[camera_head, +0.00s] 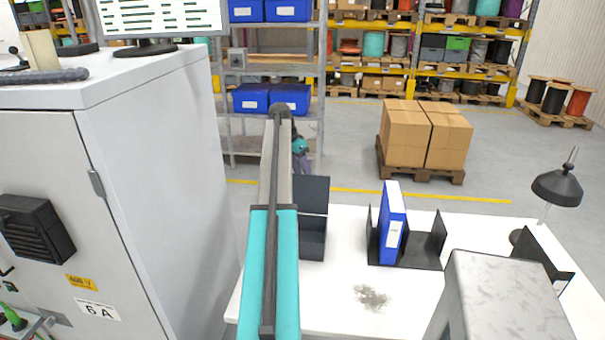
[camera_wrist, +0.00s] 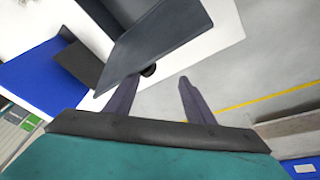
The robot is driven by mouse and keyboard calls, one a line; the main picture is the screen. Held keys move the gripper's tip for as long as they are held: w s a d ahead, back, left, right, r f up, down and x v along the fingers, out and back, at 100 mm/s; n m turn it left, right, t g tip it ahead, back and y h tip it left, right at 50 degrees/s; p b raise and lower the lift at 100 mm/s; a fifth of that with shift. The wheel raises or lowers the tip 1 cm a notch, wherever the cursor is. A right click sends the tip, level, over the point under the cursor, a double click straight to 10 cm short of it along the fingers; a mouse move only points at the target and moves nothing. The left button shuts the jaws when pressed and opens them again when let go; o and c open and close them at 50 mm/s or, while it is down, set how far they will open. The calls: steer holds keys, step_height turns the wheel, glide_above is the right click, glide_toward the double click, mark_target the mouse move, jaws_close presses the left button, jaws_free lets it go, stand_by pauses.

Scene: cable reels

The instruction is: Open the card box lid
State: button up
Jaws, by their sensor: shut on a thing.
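The card box (camera_head: 312,240) is a dark grey box on the white table, partly hidden behind my arm. Its lid (camera_head: 314,194) stands raised, roughly upright, at the box's far edge. In the wrist view the lid (camera_wrist: 165,38) is a large dark panel just ahead of my gripper (camera_wrist: 158,77). A small round black knob (camera_wrist: 149,70) shows at the lid's edge between my fingertips, close to the left finger. My gripper is shut on this knob.
A blue binder (camera_head: 392,225) stands in a black holder (camera_head: 437,240) right of the box. A black lamp (camera_head: 557,187) is at the table's right. A grey cabinet (camera_head: 150,200) stands at left. A shelf rack (camera_head: 270,140) is beyond.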

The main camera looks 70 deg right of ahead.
steer(key=b+v, duration=0.2)
steer(key=v, duration=1.1)
steer(key=shift+a+r, duration=0.2)
steer(key=shift+r, duration=0.15)
steer(key=shift+w, duration=0.1)
